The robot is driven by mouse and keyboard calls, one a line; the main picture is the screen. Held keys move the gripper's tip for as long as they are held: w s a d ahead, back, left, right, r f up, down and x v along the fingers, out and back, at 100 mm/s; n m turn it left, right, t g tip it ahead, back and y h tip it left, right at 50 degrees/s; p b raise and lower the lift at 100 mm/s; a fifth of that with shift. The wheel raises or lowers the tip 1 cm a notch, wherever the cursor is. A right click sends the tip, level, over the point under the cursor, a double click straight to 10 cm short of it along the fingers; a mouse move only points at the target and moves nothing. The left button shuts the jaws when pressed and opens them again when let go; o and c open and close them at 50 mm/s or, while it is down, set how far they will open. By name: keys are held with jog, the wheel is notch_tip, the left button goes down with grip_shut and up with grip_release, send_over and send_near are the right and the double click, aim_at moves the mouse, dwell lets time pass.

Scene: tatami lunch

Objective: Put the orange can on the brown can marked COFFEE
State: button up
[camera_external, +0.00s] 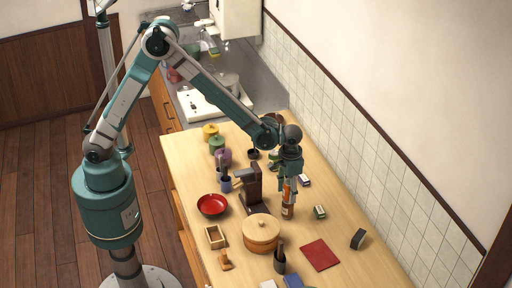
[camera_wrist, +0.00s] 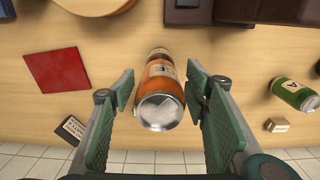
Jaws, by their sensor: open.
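The orange can (camera_wrist: 160,95) is between the two fingers of my gripper (camera_wrist: 158,103) in the wrist view, its silver end facing the camera. A gap shows on each side of it, so my gripper is open around it. In the external view the orange can (camera_external: 289,190) shows just under my gripper (camera_external: 290,183), directly above the brown can (camera_external: 287,211). The two look stacked and upright; whether they touch is hard to tell. In the wrist view only a small part of the brown can (camera_wrist: 158,53) shows behind the orange can. Its marking is not readable.
A dark brown mill (camera_external: 252,188) stands close left of the cans. A round wooden tub (camera_external: 261,232), red bowl (camera_external: 212,205), dark bottle (camera_external: 280,259) and red cloth (camera_external: 320,254) are nearby. A green can (camera_wrist: 295,94) and a small box (camera_external: 319,211) lie beside the gripper.

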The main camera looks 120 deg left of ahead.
jog(key=shift+r, duration=0.15)
jog(key=shift+r, duration=6)
jog(key=shift+d+r, duration=0.1)
